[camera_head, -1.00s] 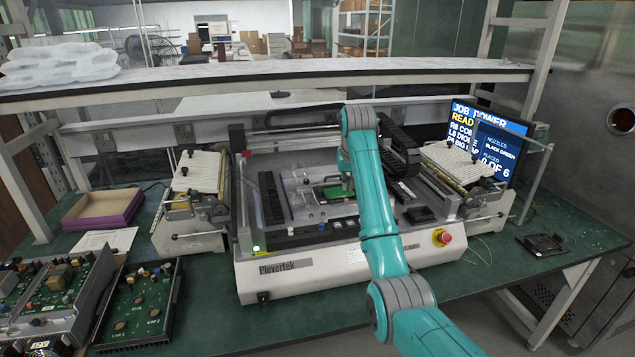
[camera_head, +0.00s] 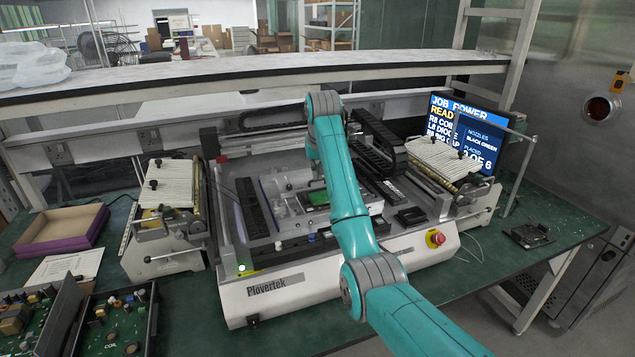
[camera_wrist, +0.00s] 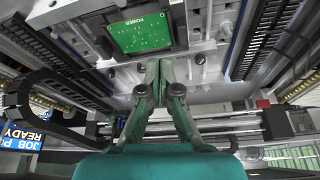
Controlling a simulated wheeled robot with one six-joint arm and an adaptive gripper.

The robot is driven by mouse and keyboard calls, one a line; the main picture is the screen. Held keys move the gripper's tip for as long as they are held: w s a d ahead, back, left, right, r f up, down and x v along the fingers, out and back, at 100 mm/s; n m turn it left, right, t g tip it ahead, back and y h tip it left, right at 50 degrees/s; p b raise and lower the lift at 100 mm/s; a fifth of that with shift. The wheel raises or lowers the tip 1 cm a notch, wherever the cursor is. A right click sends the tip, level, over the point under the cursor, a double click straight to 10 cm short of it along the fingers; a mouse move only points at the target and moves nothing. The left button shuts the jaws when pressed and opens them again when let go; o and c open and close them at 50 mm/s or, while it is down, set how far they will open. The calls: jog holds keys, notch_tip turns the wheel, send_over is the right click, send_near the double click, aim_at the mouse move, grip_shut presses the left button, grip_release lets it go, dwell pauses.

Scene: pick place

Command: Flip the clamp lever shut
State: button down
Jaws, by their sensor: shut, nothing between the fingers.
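The green circuit board (camera_wrist: 142,35) sits in a dark holder on the machine bed, at the top of the wrist view. It also shows in the head view as a small green patch (camera_head: 319,198) just left of my arm. My gripper (camera_wrist: 160,68) is shut and empty, its fingertips together just below the board holder. I cannot tell whether they touch the bed. In the head view my arm hides the gripper. I cannot pick out the clamp lever for certain in either view, nor its position; part of the holder area is behind my fingers and arm.
The white Plovertek machine (camera_head: 290,296) stands on a green bench. Feeder units flank it, left (camera_head: 167,215) and right (camera_head: 450,170). A black cable chain (camera_head: 378,142) runs close right of my arm. A red stop button (camera_head: 436,238) is at the front right; a monitor (camera_head: 470,130) stands behind.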

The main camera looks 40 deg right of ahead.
jog(key=x, duration=0.8)
jog(key=shift+f, duration=0.35)
jog(key=shift+s+f, duration=0.1)
jog(key=shift+f, duration=0.05)
jog(key=shift+s+a+f, duration=0.1)
jog(key=shift+s+a, duration=0.35)
jog(key=shift+s, duration=0.35)
jog(key=shift+s+a+f, duration=0.15)
jog(key=shift+s+a, duration=0.25)
jog(key=shift+s, duration=0.4)
jog(key=shift+d, duration=0.15)
